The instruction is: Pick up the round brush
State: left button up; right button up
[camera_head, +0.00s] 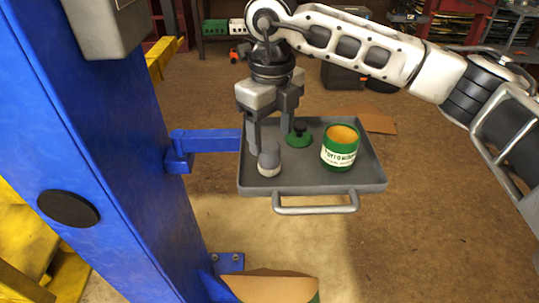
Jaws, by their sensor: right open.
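A small round grey piece with a pale lower band (269,160), which looks like the round brush, stands at the left front of a grey tray (365,180). A green round piece with a black knob (299,137) stands behind it to the right, so I cannot be certain which is the brush. My right gripper (270,138) points down over the left part of the tray. Its jaws are open, with one finger close behind the grey piece and the other near the green piece. Nothing is visibly held. My left gripper is not in view.
A green can with orange contents (340,148) stands on the tray's right side. The tray has a front handle (315,204) and sits beside a blue arm (210,141) of a blue post (95,130). Cardboard (362,117) lies on the brown floor behind.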

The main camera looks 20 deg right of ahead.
aim_at(268, 145)
jog(key=shift+w+a+f+p, duration=0.15)
jog(key=shift+f+p, duration=0.2)
jog(key=shift+f, duration=1)
jog(key=shift+w+a+f+p, duration=0.15)
jog(key=shift+f+p, duration=0.2)
jog(key=shift+f, duration=1)
jog(key=shift+d, duration=0.1)
jog(key=c, duration=1)
